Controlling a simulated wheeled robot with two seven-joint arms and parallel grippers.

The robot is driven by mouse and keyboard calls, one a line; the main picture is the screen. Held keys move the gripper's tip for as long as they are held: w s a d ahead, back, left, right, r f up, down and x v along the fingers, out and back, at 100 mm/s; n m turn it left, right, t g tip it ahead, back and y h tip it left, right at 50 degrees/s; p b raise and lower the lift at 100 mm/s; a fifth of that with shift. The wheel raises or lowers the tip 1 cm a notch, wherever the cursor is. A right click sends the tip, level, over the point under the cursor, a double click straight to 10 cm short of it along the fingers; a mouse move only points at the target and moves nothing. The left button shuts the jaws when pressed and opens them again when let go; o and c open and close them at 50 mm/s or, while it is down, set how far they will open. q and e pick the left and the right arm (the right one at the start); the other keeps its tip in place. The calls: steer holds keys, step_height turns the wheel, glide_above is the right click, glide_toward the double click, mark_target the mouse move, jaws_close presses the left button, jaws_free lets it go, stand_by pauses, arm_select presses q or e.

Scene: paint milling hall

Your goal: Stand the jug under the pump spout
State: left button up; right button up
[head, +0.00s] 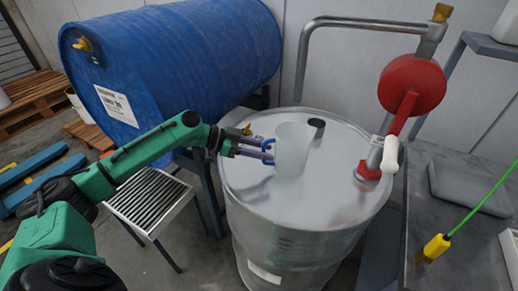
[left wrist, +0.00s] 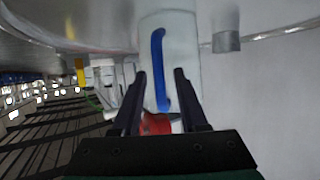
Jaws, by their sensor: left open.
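The jug (head: 293,150) is pale and translucent with a blue handle. It appears upright on the lid of the steel drum (head: 250,195), its handle facing left toward my gripper. My left gripper (head: 263,150) is at the handle, with open fingers. In the left wrist view the blue handle (left wrist: 159,70) lies between and just beyond the fingertips (left wrist: 160,78); contact cannot be told. My right gripper is out of view.
A dark cap (head: 317,127) sits on the lid just behind the jug. The pump's white crank grip (head: 390,153) hangs over the lid's right side. A blue drum (head: 180,60) lies on a stand at the back left. The front of the lid is clear.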

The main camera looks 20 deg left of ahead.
arm_select(q)
steer(key=shift+a+r, duration=0.15)
steer(key=shift+r, duration=0.05)
steer(key=b+v, duration=0.4)
steer(key=v, duration=0.7)
steer(key=shift+s+a, duration=0.25)
steer(key=shift+r, duration=0.1)
